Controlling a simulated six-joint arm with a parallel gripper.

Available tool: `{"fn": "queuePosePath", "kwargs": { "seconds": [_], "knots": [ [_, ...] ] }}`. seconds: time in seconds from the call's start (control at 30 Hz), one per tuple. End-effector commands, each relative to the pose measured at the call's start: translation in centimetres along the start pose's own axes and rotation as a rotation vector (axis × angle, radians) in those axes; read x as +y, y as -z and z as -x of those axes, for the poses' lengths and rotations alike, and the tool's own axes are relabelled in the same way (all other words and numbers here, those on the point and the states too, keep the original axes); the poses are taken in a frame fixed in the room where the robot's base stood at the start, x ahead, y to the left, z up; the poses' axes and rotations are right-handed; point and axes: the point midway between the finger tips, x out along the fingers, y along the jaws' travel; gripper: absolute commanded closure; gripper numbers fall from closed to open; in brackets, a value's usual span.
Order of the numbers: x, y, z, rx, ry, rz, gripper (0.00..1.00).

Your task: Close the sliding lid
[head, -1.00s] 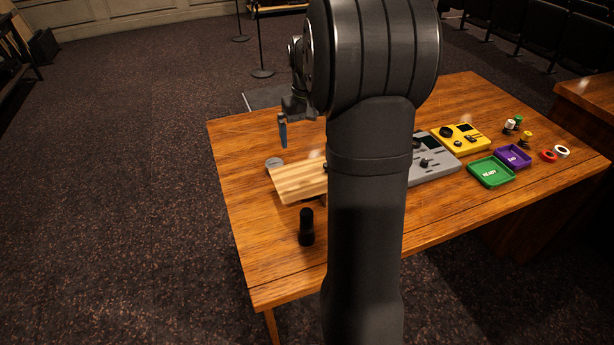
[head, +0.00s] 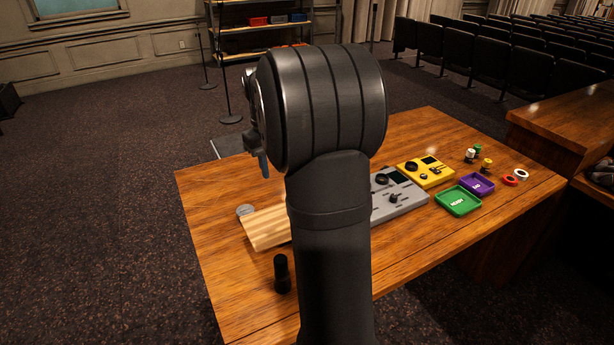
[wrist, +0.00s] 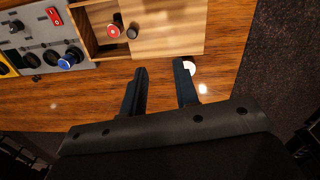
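The sliding lid is a pale striped wooden board (head: 265,228) on the left part of the desk, partly behind my arm. In the wrist view the lid (wrist: 168,30) covers the right part of a wooden box (wrist: 90,46). The left part of the box is open and shows a red-topped piece (wrist: 113,31) and a dark round piece (wrist: 132,33). My gripper (wrist: 160,66) is open and empty, its two fingers apart near the lid's lower edge in that view. I cannot tell whether they touch it. In the head view one finger (head: 263,165) shows, partly hidden by my arm.
A grey disc (head: 245,211) lies beside the lid; a black cylinder (head: 281,275) stands nearer. A grey console (head: 397,200), yellow console (head: 426,172), green tray (head: 458,201) and purple tray (head: 478,184) stand to the right. The desk's front left is mostly clear.

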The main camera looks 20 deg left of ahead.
Motion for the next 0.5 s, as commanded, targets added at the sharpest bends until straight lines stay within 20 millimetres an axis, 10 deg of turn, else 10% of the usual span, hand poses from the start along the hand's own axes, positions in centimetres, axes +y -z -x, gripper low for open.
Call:
{"fn": "queuePosePath", "kwargs": {
  "seconds": [0.13, 0.5],
  "knots": [
    [-0.8, 1.6, -1.5, -0.07, -0.056, 0.318, 1.0],
    [-2.1, 4.4, -3.7, -0.231, -0.129, 0.905, 1.0]
  ]
}}
